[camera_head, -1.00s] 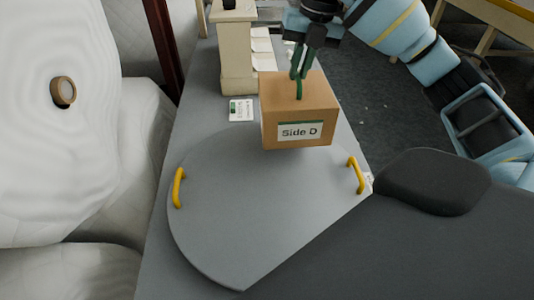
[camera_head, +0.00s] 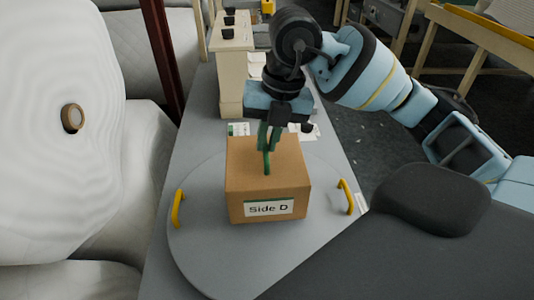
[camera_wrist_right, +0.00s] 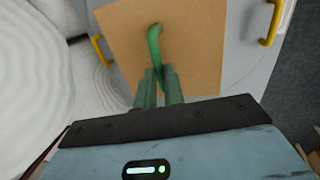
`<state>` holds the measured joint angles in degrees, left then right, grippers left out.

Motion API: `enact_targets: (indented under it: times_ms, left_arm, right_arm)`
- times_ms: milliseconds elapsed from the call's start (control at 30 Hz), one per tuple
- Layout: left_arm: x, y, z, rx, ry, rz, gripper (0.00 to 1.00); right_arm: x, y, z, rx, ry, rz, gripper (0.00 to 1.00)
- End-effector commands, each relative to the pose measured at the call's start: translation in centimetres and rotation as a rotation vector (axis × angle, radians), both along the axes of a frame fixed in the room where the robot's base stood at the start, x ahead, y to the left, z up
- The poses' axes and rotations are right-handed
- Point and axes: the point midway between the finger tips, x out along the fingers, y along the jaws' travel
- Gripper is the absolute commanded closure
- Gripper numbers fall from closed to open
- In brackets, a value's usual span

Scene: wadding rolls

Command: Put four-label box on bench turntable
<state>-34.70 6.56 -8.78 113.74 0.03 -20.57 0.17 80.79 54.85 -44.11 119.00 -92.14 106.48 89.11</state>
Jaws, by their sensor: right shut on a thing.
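The four-label box (camera_head: 255,192) is a brown carton with a white "Side D" label facing me and a green loop handle on top. It is over the middle of the round grey bench turntable (camera_head: 200,250), which has two yellow handles; I cannot tell whether it touches the surface. My right gripper (camera_head: 268,150) is above the box, with its green fingers shut on the handle. In the right wrist view the box top (camera_wrist_right: 190,50) and the fingers (camera_wrist_right: 158,85) on the green handle show. My left gripper is not in view.
White wadding rolls (camera_head: 50,130) stand along the left. A beige stand (camera_head: 231,70) is at the back of the grey bench, with papers (camera_head: 238,129) near it. Yellow turntable handles (camera_head: 178,208) stick up left and right of the box.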

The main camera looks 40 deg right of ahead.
Motion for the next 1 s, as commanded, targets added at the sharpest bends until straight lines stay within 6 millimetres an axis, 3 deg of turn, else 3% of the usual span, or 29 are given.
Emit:
enact_targets:
  times_ms: [367, 700, 1000]
  left_arm:
    - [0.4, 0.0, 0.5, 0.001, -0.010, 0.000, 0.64]
    - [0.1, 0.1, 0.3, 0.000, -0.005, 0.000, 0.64]
    - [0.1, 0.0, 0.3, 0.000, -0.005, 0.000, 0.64]
  right_arm:
    - [-0.8, 1.2, 0.1, 0.001, -0.004, 0.004, 1.00]
    - [-0.7, 1.1, -3.3, 0.000, -0.001, -0.001, 1.00]
    - [-0.7, 1.1, -3.5, 0.000, -0.004, 0.000, 1.00]
